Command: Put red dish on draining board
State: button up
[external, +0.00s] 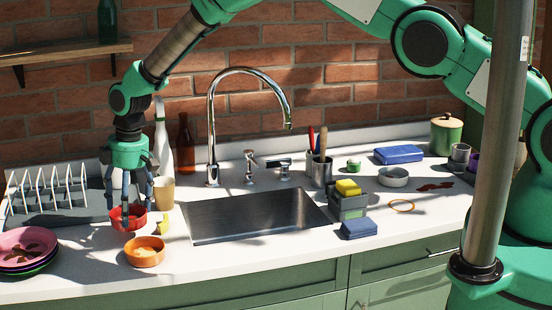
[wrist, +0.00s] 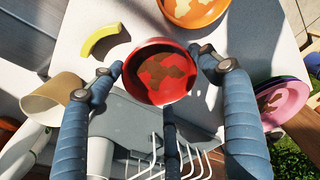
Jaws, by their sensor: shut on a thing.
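The red dish (external: 128,222) has brown stains inside, which show in the wrist view (wrist: 155,72). My gripper (external: 131,206) points down from above with its blue fingers around the dish, and it is shut on it. In the wrist view the fingers (wrist: 162,72) touch the rim from opposite sides, with another finger below. The grey draining board (external: 62,219) with a white wire rack (external: 48,188) lies left of the dish; it also shows below the dish in the wrist view (wrist: 130,118). I cannot tell how far the dish is above the counter.
An orange bowl (external: 145,252) stands just in front of the dish, and stacked plates (external: 28,248) stand at the front left. A yellow peel (external: 164,226), tan cup (external: 162,192) and white bottle (external: 161,150) are close by. The sink (external: 255,215) lies to the right.

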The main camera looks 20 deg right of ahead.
jog(key=shift+w+a, duration=0.6)
jog(key=shift+a, duration=0.05)
jog(key=shift+f, duration=0.1)
jog(key=shift+f+p, duration=0.45)
jog(key=shift+f, duration=1.25)
jog(key=shift+f, duration=0.1)
jog(key=o, duration=1.2)
jog(key=shift+o, duration=0.2)
notch_tip(320, 180, up, 12)
jog(key=d+b, duration=0.1)
jog(key=shift+s+d+b, duration=0.15)
jog(key=shift+d+b, duration=0.1)
jog(key=shift+b, duration=0.1)
